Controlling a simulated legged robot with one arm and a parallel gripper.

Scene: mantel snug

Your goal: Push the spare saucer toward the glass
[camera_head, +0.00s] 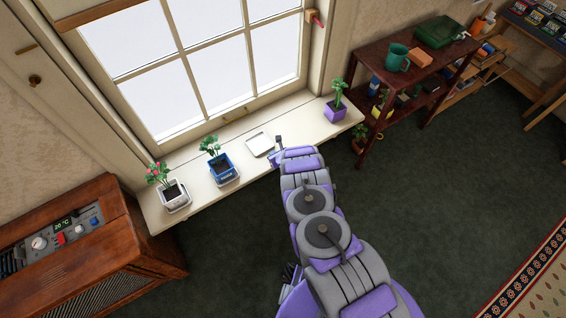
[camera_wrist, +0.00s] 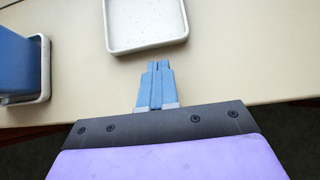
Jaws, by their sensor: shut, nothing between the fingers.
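The spare saucer (camera_head: 260,144) is a white, square, shallow tray with a raised rim. It lies flat and empty on the cream window sill (camera_head: 302,124), between the blue pot and the purple pot. In the wrist view the saucer (camera_wrist: 147,22) is at the top, partly cut off by the frame. My gripper (camera_wrist: 158,66) has its blue fingers pressed together and empty. Its tips point at the saucer's near rim, with a small strip of sill showing between them. The window glass (camera_head: 213,73) stands behind the saucer, across the sill.
A blue pot (camera_head: 222,168) on its own saucer stands left of the spare saucer. A white pot (camera_head: 174,192) is further left, and a purple pot (camera_head: 335,112) stands to the right.

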